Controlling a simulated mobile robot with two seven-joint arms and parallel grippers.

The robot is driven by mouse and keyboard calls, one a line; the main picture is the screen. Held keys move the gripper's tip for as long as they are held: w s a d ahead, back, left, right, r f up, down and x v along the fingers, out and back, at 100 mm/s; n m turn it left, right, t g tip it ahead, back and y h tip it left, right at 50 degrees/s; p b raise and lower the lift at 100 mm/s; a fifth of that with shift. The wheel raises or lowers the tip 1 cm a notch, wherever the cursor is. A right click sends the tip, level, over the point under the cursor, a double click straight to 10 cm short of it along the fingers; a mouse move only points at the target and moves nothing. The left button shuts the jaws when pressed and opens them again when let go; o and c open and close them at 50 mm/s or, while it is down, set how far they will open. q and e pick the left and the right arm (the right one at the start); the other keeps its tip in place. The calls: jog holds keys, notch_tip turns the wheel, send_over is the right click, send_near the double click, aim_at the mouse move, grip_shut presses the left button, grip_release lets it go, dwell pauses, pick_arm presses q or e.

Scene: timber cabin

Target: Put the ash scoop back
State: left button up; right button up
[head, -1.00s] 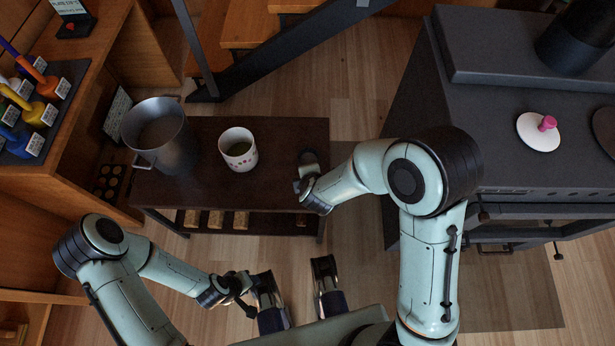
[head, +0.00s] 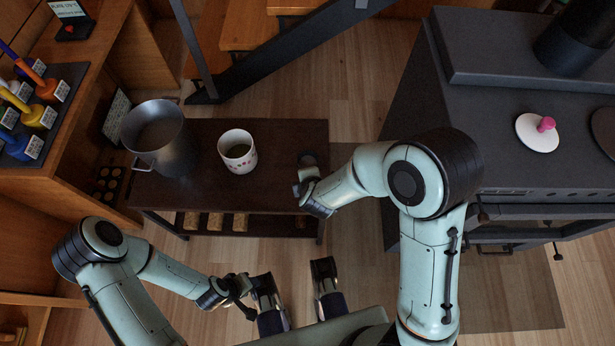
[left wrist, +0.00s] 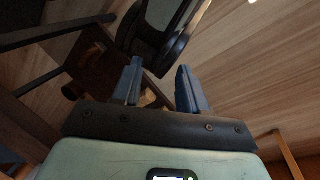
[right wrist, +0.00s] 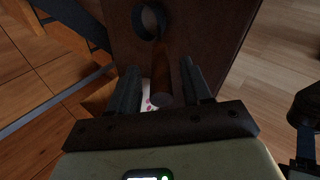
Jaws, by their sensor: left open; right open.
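The ash scoop appears to be the tool with a brown wooden handle (right wrist: 166,72) in the right wrist view, at the right end of the dark low bench. My right gripper (head: 301,184) is open, reaching over that bench end. In the right wrist view its fingers (right wrist: 158,86) stand on both sides of the handle; contact cannot be told. My left gripper (head: 250,294) is open and empty, low in front of the bench; its fingers (left wrist: 160,82) also show in the left wrist view.
The dark bench (head: 265,185) carries a metal pot (head: 172,155) and a white mug (head: 238,152), with logs on its lower shelf. A grey stove (head: 470,120) stands right, stairs behind. A left shelf holds a rack of coloured-handled items (head: 50,112).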

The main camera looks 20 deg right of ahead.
jog(key=d+p+v, duration=0.1)
jog(key=p+v, duration=0.5)
jog(key=v, duration=0.5)
jog(key=s+d+f+m+g+y, duration=0.1)
jog(key=s+f+m+g, duration=0.1)
jog(key=s+f+m, duration=0.45)
jog(key=s+d+f+m+g, duration=0.2)
jog(key=f+m+g, duration=0.15)
jog(key=f, duration=0.55)
pick_arm(q)
jog(key=s+d+r+g, duration=0.1)
jog(key=s+r, duration=0.4)
jog(key=r, duration=0.1)
jog(key=shift+d+r+g+h, duration=0.15)
jog(key=shift+d+g+h, duration=0.15)
jog(key=shift+g, duration=0.1)
pick_arm(e)
jog(key=s+f+m+g+y, duration=0.1)
jog(key=s+f+m, duration=0.2)
jog(key=s+m, duration=0.2)
jog(key=s+a+f+m+g+y, duration=0.1)
jog(key=s+f+m+g+y, duration=0.1)
jog(key=s+f+m, duration=0.2)
jog(key=s+m, duration=0.2)
jog(key=shift+a+m, duration=0.2)
jog(key=shift+m, duration=0.2)
jog(key=shift+r, duration=0.15)
